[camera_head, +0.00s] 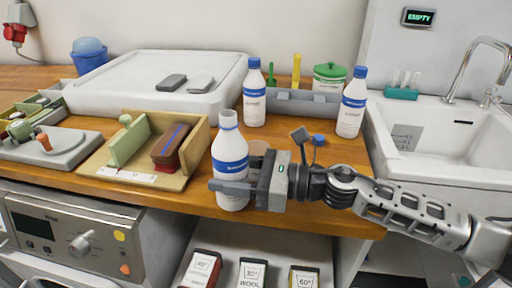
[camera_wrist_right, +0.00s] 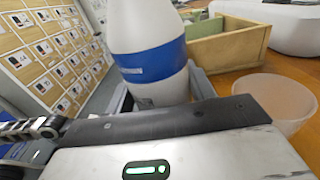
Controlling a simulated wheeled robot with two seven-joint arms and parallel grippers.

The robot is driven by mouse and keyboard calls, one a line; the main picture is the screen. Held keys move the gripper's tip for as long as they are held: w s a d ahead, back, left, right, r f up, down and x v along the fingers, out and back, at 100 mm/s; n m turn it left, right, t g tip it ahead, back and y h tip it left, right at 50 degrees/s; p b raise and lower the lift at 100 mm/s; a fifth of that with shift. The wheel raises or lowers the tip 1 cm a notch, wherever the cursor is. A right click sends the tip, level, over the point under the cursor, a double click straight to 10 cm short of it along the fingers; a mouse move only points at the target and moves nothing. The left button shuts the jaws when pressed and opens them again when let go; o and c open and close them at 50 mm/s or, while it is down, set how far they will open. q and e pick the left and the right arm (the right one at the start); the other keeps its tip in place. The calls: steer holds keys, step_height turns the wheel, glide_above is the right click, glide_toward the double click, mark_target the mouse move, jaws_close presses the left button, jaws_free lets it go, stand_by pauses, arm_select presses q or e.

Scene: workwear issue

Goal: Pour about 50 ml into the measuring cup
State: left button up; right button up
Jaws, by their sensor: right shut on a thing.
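An uncapped white bottle with a blue label band (camera_head: 229,165) is upright near the front edge of the wooden counter. My right gripper (camera_head: 232,188) is shut on its lower body, coming from the right. In the right wrist view the bottle (camera_wrist_right: 148,55) stands between the fingers. I cannot tell whether its base touches the counter. The measuring cup, translucent and pinkish (camera_wrist_right: 280,103), stands on the counter beside the gripper; in the head view only its rim (camera_head: 259,147) shows behind the gripper. Its contents are not clear. My left gripper is not in view.
Two capped bottles (camera_head: 254,98) (camera_head: 351,105) stand further back, beside a grey rack (camera_head: 300,103). A wooden box (camera_head: 195,140) is close on the left. A small blue object (camera_head: 318,140) shows behind my wrist. The sink (camera_head: 440,135) is at right.

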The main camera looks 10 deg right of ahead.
mark_target(221, 175)
steer(key=shift+r+m, duration=0.15)
steer(key=shift+m, duration=0.15)
